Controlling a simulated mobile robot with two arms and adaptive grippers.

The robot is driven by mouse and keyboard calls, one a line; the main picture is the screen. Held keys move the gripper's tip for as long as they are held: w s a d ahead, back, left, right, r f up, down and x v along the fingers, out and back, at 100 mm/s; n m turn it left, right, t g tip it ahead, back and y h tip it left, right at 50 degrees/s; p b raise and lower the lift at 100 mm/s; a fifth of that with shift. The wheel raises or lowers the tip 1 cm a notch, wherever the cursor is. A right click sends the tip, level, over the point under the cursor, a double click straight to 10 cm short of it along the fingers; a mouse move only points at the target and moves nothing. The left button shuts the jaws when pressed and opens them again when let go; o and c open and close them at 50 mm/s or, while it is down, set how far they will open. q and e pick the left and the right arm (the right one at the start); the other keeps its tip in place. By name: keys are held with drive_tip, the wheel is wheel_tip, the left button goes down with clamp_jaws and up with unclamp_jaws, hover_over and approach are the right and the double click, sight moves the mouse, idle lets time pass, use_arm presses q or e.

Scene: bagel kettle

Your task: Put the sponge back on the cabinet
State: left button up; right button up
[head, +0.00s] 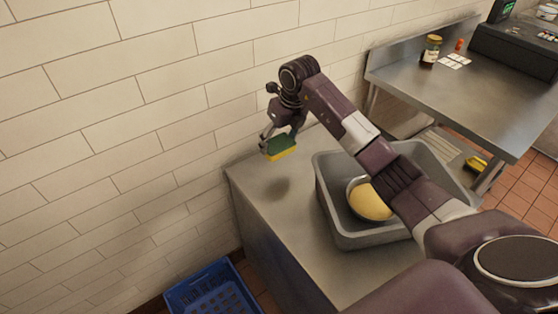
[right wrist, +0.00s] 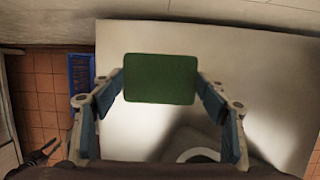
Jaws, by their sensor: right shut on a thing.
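The sponge (head: 281,147) is yellow below and green on top. My right gripper (head: 277,137) is shut on it and holds it above the far left part of the steel cabinet top (head: 262,187), near the tiled wall. A dark shadow lies on the top below it, so the sponge looks clear of the surface. In the right wrist view the green face of the sponge (right wrist: 160,79) sits between both fingers (right wrist: 160,88), with the pale cabinet top (right wrist: 265,75) behind it. My left gripper is not in view.
A grey tub (head: 345,236) on the cabinet holds a bowl with yellow dough (head: 369,200). A blue crate (head: 212,290) stands on the floor at left. A steel table (head: 480,98) at right carries a jar (head: 432,50) and a dark machine. The cabinet's left end is bare.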

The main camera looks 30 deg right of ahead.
sight(284, 148)
wheel_tip(284, 148, down, 9)
drive_tip(key=shift+r+p, duration=0.15)
drive_tip(key=shift+p, duration=0.15)
drive_tip(key=shift+f, duration=0.2)
drive_tip(key=o, duration=1.1)
drive_tip(key=shift+r, duration=0.15)
drive_tip(key=shift+r, duration=0.2)
drive_tip(key=v, duration=1.1)
drive_tip(key=shift+s+r+b, duration=0.15)
drive_tip(key=shift+r+b, duration=0.15)
drive_tip(key=shift+r, duration=0.05)
